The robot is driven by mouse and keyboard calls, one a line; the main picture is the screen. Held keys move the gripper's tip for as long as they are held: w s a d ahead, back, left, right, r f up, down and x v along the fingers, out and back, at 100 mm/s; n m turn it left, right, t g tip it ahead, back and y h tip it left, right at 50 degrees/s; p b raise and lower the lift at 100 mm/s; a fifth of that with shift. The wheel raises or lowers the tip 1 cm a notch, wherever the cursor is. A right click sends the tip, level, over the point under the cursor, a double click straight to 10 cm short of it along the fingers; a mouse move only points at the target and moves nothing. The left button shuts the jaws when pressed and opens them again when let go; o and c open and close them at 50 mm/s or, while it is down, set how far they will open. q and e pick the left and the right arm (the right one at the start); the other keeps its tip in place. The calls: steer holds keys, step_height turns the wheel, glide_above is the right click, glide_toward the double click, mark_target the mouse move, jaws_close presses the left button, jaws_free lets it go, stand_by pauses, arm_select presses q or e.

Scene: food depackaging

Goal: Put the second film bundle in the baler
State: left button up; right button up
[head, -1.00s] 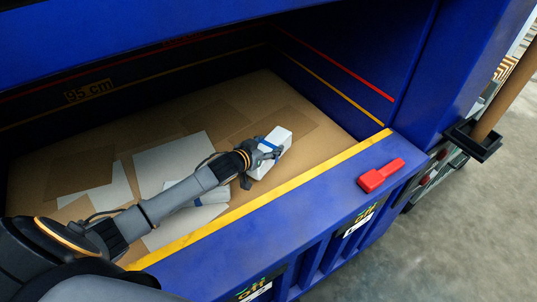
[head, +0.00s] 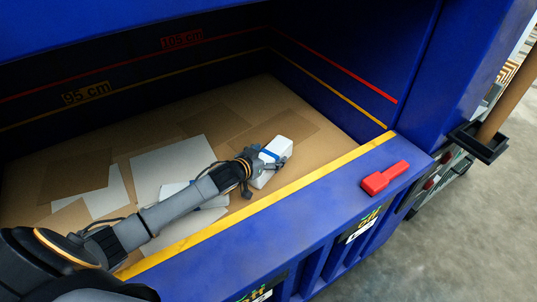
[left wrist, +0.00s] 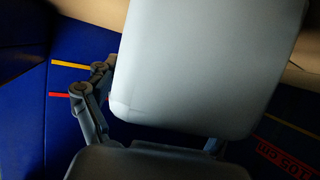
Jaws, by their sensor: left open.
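A white film bundle (head: 279,150) with a blue band lies inside the baler (head: 330,190), near its yellow front edge, on or just above the cardboard; I cannot tell whether it touches. My left gripper (head: 258,168) is open at the bundle's left end. In the left wrist view the bundle (left wrist: 200,65) fills the middle as a large pale block between the spread fingers. Another whitish shape (head: 176,188), possibly a bundle, is partly hidden behind my left arm. My right gripper is not in view.
Flat brown cardboard and white sheets (head: 165,165) cover the baler floor. A red handle (head: 385,178) sits on the blue front ledge at the right. Dark walls with height lines enclose the chamber. Cardboard is clear at the back right.

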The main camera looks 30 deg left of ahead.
arm_select(q)
steer(key=shift+r, duration=0.15)
steer(key=v, duration=1.2)
